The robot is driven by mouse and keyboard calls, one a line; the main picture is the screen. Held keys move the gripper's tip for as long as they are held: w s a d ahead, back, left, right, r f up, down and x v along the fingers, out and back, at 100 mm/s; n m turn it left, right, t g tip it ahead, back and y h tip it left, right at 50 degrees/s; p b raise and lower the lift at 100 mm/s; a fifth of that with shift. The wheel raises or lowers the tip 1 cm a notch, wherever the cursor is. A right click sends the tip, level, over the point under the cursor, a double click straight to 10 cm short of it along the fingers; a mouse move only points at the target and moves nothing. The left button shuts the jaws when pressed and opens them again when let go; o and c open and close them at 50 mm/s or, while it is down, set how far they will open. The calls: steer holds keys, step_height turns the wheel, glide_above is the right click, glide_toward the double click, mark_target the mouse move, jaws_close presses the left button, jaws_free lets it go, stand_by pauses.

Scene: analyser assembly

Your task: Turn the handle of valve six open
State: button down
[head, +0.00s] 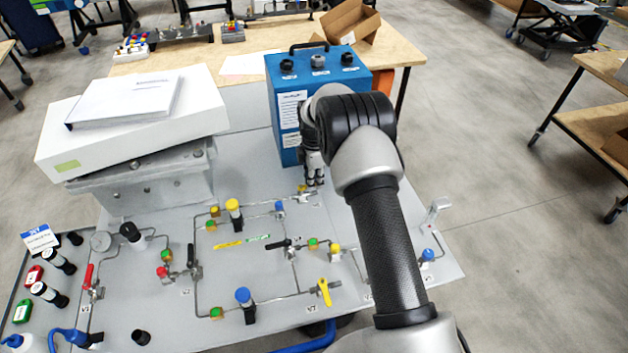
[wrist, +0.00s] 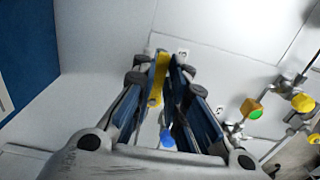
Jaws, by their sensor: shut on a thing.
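My gripper (head: 314,180) points down at the back of the grey panel, beside the blue box. In the wrist view its fingers (wrist: 161,66) are shut on a yellow valve handle (wrist: 156,85), with one finger on each side. A small yellow part of this handle (head: 302,188) shows next to the fingertips in the head view, above a metal valve body (head: 305,198). The fingers hide much of the valve. A small label (wrist: 183,52) lies by the fingertips, but its number is too small to read.
The blue box (head: 285,88) with a top handle stands close behind my gripper. A yellow knob (head: 234,211) and blue knob (head: 280,208) rise to the left. Another yellow-handled valve (head: 324,291) is nearer the front. A white carton (head: 60,145) stands at the left.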

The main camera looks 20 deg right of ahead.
stand_by(0.3)
steer(key=c, duration=1.6)
jaws_free()
step_height(320, 180, up, 12)
steer(key=shift+r, duration=0.1)
